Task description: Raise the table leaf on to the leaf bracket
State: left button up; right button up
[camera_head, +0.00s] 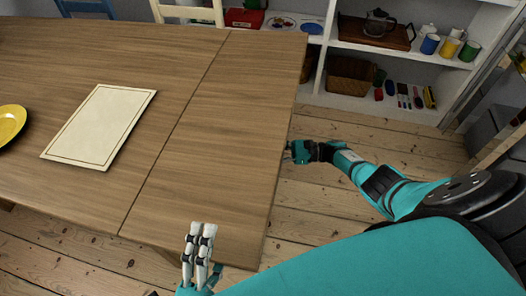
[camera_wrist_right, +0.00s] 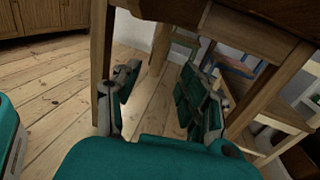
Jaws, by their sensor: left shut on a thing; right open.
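The table leaf (camera_head: 215,150) is the right-hand section of the wooden table, right of a dark seam, and looks about level with the main top. My left gripper (camera_head: 198,238) is at the leaf's near edge with its pale fingers close together, shut on that edge. My right gripper (camera_head: 290,153) is at the leaf's right edge, partly hidden by it. In the right wrist view my right gripper (camera_wrist_right: 160,88) is open, with nothing between its fingers, below the table's wooden underside (camera_wrist_right: 260,35). I cannot clearly pick out the leaf bracket.
A cream placemat (camera_head: 100,125) and a yellow plate (camera_head: 11,122) lie on the main tabletop. White shelves (camera_head: 395,55) with mugs and baskets stand beyond the table. Bare floorboards (camera_head: 365,125) lie right of the leaf. A wooden table leg (camera_wrist_right: 102,60) stands left of the right gripper.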

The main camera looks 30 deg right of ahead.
pick_arm(q)
jog(key=shift+d+r, duration=0.2)
jog(key=shift+r, duration=0.35)
jog(key=shift+s, duration=0.1)
pick_arm(e)
jog(key=v, duration=0.7)
jog(key=shift+d, duration=0.2)
jog(key=shift+s+r, duration=0.1)
pick_arm(q)
jog(key=o, duration=0.6)
